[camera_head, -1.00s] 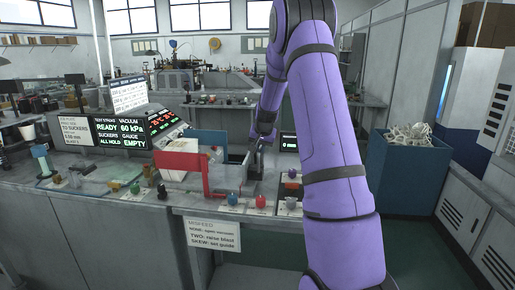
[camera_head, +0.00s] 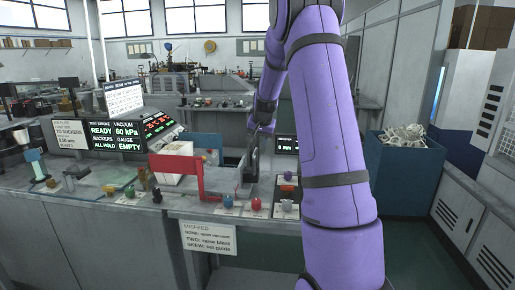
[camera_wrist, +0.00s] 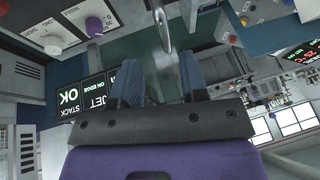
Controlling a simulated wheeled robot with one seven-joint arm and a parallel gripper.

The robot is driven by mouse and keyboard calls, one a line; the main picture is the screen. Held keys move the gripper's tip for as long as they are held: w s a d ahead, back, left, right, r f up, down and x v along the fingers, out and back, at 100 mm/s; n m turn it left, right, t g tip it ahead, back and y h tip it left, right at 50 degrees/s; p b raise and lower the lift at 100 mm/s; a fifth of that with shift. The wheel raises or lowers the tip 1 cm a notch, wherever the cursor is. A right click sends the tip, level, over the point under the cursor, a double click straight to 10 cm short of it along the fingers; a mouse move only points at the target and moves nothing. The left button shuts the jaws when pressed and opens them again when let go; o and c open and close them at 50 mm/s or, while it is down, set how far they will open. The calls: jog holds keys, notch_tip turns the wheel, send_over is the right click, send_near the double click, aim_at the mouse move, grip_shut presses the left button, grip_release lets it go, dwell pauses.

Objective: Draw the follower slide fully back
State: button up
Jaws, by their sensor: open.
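The feeder has a red frame (camera_head: 200,172), a blue wall (camera_head: 205,142) and a pale stack (camera_head: 175,155) beside the frame. My gripper (camera_head: 256,140) is at its right end, beside a dark upright part (camera_head: 252,160); the purple arm reaches in from the right foreground. In the wrist view my gripper (camera_wrist: 160,72) has two blue-grey fingers spread apart. A rounded grey metal bar (camera_wrist: 163,30) points into the gap between them, apparently clear of both fingers. I cannot tell for sure which part is the follower slide; its contact with the fingers is not visible.
Several coloured knobs (camera_head: 256,203) line the bench front. A console screen (camera_head: 115,135) reads ready, 60 kPa. A blue bin (camera_head: 405,180) stands on the right. The wrist view shows a panel reading "STACK OK" (camera_wrist: 70,105) and a purple knob (camera_wrist: 94,27).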

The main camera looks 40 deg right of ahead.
jog(key=shift+v, duration=2.45)
jog(key=shift+s, duration=0.1)
